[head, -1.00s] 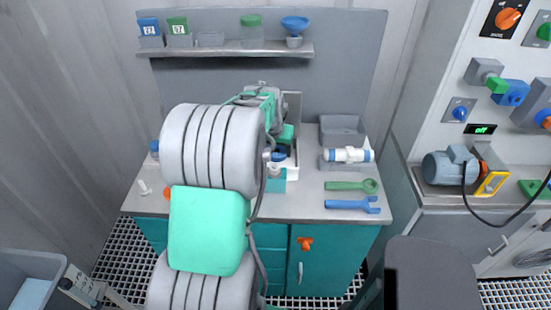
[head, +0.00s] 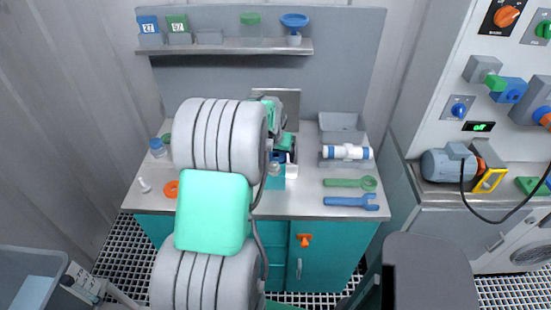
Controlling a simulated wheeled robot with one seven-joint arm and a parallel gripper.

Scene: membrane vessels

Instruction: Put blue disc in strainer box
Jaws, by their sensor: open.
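My gripper (head: 284,160) is open over the middle of the bench, partly hidden by my own arm. A small dark blue thing (head: 277,156) shows at its fingers. It may be the blue disc or part of the gripper; I cannot tell, nor whether they touch. Just below it a teal box-like block (head: 273,182) stands on the bench, mostly behind my arm. A grey open box (head: 341,127) stands at the back right of the bench. I cannot tell which of these is the strainer box.
A white cylinder with blue ends (head: 346,152) lies in a grey holder on the right. A green wrench (head: 350,183) and a blue wrench (head: 351,202) lie in front. A blue-topped jar (head: 157,148) and orange ring (head: 171,189) are on the left. A shelf (head: 226,48) runs above.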

